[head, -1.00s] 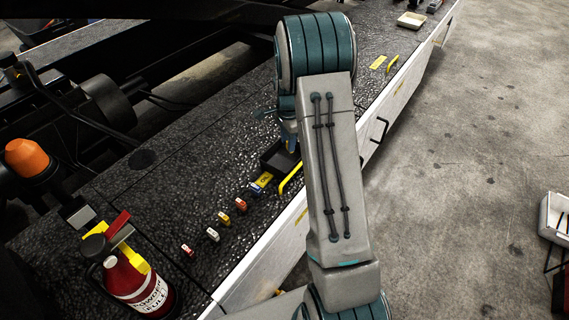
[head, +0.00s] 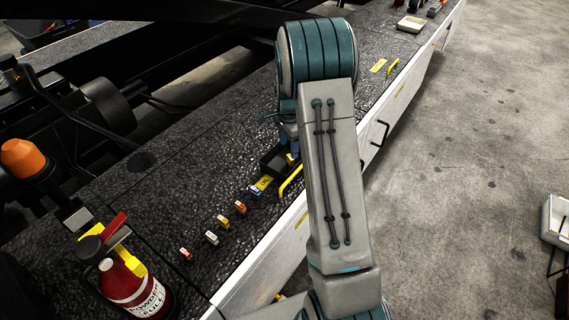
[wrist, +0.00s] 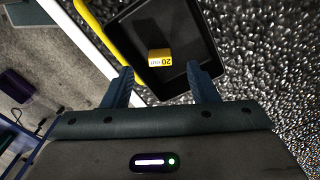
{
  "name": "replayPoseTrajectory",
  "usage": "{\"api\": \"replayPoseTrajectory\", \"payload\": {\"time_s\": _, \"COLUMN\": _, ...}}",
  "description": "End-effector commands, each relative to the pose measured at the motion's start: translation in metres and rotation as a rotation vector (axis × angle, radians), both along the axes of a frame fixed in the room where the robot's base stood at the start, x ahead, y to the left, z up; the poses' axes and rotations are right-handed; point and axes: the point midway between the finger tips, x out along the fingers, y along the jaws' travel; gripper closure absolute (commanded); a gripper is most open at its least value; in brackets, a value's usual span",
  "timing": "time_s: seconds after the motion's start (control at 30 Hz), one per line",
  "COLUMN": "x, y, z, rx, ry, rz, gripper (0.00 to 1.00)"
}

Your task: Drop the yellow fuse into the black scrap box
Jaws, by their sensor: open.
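The black scrap box (head: 270,165) stands on the dark textured deck, partly hidden by my arm in the head view. In the wrist view the box (wrist: 188,22) lies just beyond my fingertips. The yellow fuse (wrist: 160,57), with a "20" label, shows inside the box's outline, clear of both fingers. I cannot tell for sure whether it rests on the box floor. A small bit of the yellow fuse (head: 291,158) shows in the head view below my fingers. My gripper (wrist: 159,75) is open and empty above the box's near side.
Several other fuses, including a red-and-white one (head: 186,254) and an orange one (head: 240,208), stand in a row on the deck. A yellow handrail (head: 290,181) runs beside the box. A red extinguisher (head: 135,285) stands at lower left. A pale tray (head: 410,24) sits farther back.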

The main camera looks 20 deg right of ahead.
Motion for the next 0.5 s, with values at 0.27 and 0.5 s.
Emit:
{"api": "replayPoseTrajectory", "payload": {"time_s": 0.27, "x": 0.001, "y": 0.0, "z": 0.061, "rx": -0.001, "ry": -0.006, "rz": 0.001, "gripper": 0.47}}
{"api": "replayPoseTrajectory", "payload": {"time_s": 0.5, "x": 0.001, "y": 0.0, "z": 0.107, "rx": -0.001, "ry": -0.003, "rz": 0.0, "gripper": 0.47}}
